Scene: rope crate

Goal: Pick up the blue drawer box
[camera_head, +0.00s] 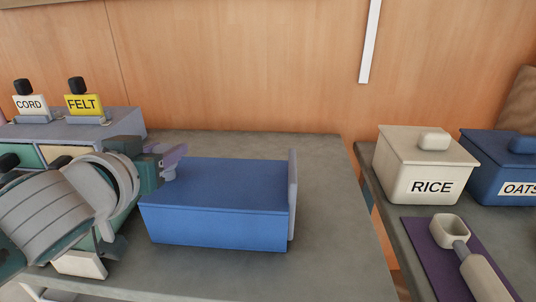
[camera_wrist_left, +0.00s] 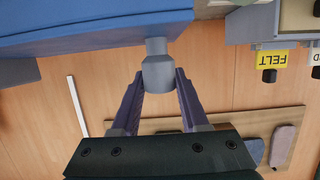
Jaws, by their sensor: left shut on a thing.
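The blue drawer box (camera_head: 212,228) is on or just above the grey worktop, its long side facing me. A pale grey-lavender panel (camera_head: 292,195) stands at its right end. My left gripper (camera_head: 172,162) is at the box's left end. In the left wrist view the jaws of the left gripper (camera_wrist_left: 157,82) are shut on a grey knob (camera_wrist_left: 157,50). This knob meets the blue box (camera_wrist_left: 80,25) at the top of that view. I cannot tell whether the box's underside touches the worktop. My right gripper is not in view.
A grey drawer cabinet (camera_head: 125,121) with CORD (camera_head: 30,104) and FELT (camera_head: 83,104) labels stands at the left. Across a gap, the right worktop holds a RICE box (camera_head: 410,170), a blue OATS box (camera_head: 490,175) and a scoop (camera_head: 470,255). Worktop (camera_head: 250,275) in front is clear.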

